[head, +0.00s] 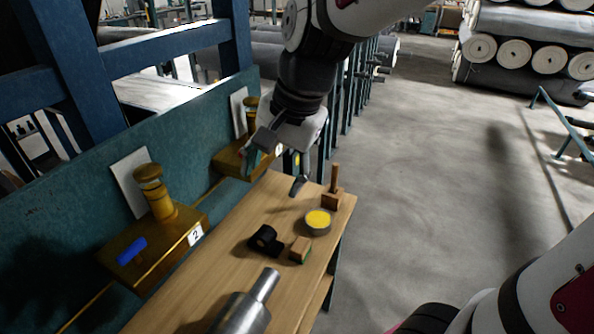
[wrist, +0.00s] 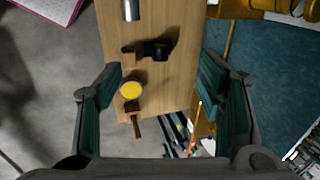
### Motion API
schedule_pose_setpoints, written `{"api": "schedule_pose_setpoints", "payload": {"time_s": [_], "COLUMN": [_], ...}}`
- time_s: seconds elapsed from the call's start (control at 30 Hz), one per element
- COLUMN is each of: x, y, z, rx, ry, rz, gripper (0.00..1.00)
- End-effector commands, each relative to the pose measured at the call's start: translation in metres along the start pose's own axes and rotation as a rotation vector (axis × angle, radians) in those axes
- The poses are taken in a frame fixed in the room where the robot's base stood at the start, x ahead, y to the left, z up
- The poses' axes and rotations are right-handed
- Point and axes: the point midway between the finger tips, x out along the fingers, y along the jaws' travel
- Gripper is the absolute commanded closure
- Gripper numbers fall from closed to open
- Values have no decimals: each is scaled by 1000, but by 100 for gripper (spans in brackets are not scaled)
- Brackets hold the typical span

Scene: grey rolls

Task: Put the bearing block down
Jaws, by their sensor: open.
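The bearing block (head: 264,240), black with a rounded raised part, rests on the wooden bench top (head: 230,245). It also shows in the wrist view (wrist: 158,50), on the bare wood. My gripper (head: 275,168) is open, with nothing between its fingers. It hangs above the far end of the bench, apart from the bearing block. In the wrist view my gripper's two fingers (wrist: 162,95) stand wide apart, and the bearing block lies below and beyond them.
Beside the block are a small wooden block (head: 299,249), a yellow-topped tin (head: 318,220), a wooden-handled tool (head: 333,195) and a steel cylinder (head: 245,308). A teal frame with brass-coloured boxes (head: 155,245) borders the bench's left. Open floor (head: 430,190) lies to the right.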

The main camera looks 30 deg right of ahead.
Motion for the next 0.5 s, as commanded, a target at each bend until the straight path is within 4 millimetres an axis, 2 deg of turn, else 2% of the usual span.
{"api": "schedule_pose_setpoints", "payload": {"time_s": [0.03, 0.2, 0.33, 0.5], "x": [-15, -49, -64, -72], "y": [10, 44, 68, 86], "z": [8, 32, 46, 54], "rx": [-106, -498, -740, -924], "ry": [25, 127, 203, 263], "rz": [-19, -24, 5, 49], "gripper": [39, 39, 39, 39]}}
